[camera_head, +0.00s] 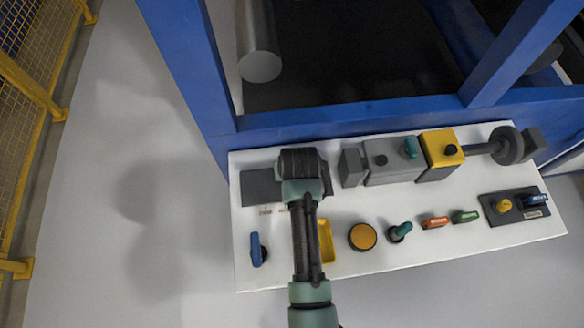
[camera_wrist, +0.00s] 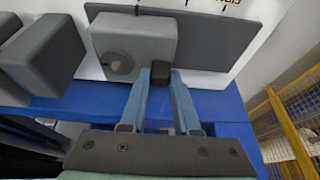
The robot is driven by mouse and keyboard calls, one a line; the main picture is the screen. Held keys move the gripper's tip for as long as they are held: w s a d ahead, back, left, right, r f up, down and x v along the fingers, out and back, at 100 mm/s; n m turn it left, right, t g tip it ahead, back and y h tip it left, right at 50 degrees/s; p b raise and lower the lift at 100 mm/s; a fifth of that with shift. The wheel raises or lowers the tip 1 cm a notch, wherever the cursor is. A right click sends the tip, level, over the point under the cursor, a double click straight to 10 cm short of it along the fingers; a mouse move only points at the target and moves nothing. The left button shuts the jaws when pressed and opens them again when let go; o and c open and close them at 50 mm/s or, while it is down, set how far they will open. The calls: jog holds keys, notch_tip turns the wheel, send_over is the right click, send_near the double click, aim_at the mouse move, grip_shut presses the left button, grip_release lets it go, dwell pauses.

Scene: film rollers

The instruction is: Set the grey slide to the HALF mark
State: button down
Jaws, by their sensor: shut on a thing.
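The grey slide (camera_wrist: 130,42) is a block on a dark grey plate (camera_wrist: 225,40), near the plate's left end in the wrist view. My gripper (camera_wrist: 161,80) is shut on a small dark knob (camera_wrist: 161,75) at the slide's near edge, one finger on each side. In the head view my gripper and wrist cover the slide, and the plate (camera_head: 259,188) shows to their left. Tick marks and lettering (camera_head: 265,210) run along the plate's edge. The lettering is too small or cut off to read, so I cannot tell which mark is HALF.
The white panel (camera_head: 340,262) also carries a grey block unit (camera_head: 385,165), a yellow block (camera_head: 441,148), a blue lever (camera_head: 257,249), an orange button (camera_head: 362,237) and a teal lever (camera_head: 400,232). A blue frame (camera_head: 350,115) stands behind. Yellow fencing (camera_head: 35,95) is far left.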

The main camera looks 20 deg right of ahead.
dwell(0.3)
jog(key=a, duration=0.2)
jog(key=w+a+p, duration=0.1)
jog(key=a, duration=0.3)
jog(key=shift+w, duration=0.4)
jog(key=c, duration=0.6)
grip_release()
jog(key=shift+d, duration=0.1)
jog(key=shift+c, duration=0.2)
jog(key=shift+s+r, duration=0.1)
jog(key=v, duration=1.2)
jog(key=shift+s+r+p, duration=0.2)
jog(key=shift+r+p, duration=0.1)
jog(key=shift+r, duration=0.05)
